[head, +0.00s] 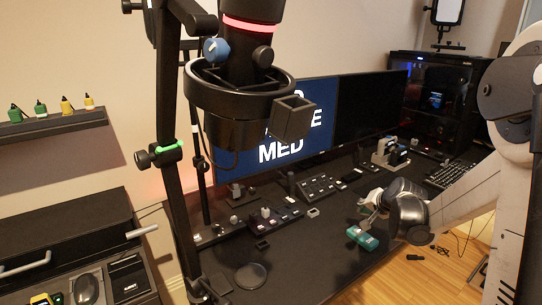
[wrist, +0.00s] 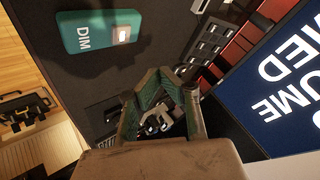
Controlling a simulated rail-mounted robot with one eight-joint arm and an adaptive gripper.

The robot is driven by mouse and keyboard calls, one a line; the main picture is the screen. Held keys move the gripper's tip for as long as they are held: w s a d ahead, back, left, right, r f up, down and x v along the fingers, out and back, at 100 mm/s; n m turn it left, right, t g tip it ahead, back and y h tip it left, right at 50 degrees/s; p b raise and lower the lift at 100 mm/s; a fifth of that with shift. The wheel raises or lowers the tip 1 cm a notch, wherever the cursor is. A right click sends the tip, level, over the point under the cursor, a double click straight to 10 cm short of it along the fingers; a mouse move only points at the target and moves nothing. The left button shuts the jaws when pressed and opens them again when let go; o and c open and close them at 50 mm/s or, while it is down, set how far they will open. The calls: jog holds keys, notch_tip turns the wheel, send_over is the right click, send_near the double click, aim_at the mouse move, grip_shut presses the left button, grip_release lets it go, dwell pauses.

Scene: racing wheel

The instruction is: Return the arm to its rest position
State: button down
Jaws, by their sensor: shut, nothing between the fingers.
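My gripper (head: 369,206) is at the end of my arm, reaching in from the right over the black desk (head: 300,270). It hangs just above a teal box (head: 361,238) near the desk's front edge. In the wrist view my gripper (wrist: 163,82) has its fingers together with nothing between them. The teal box (wrist: 102,32) lies to the upper left there, apart from the fingers, with "DIM" on it and a lit white button. No mark of a rest position shows.
A monitor (head: 263,135) with large white letters stands behind. Control panels (head: 318,187) with buttons sit on the desk. A black stand (head: 172,150) carries a ringed camera-like device (head: 240,90) in the foreground. A keyboard (head: 449,174) and a PC case (head: 435,95) stand at the back right.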

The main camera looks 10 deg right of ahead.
jog(key=s+a+r+n+g, duration=0.1)
jog(key=s+a+r+n, duration=0.3)
jog(key=s+a+r, duration=1)
jog(key=s+a+f+n, duration=0.1)
jog(key=s+a+n, duration=0.1)
jog(key=s, duration=0.8)
jog(key=s+a+f+n+g, duration=0.1)
jog(key=s+a, duration=0.3)
jog(key=s, duration=0.6)
jog(key=shift+a+n+p, duration=0.15)
jog(key=shift+n+p, duration=0.15)
jog(key=shift+n, duration=0.4)
jog(key=shift+s, duration=0.1)
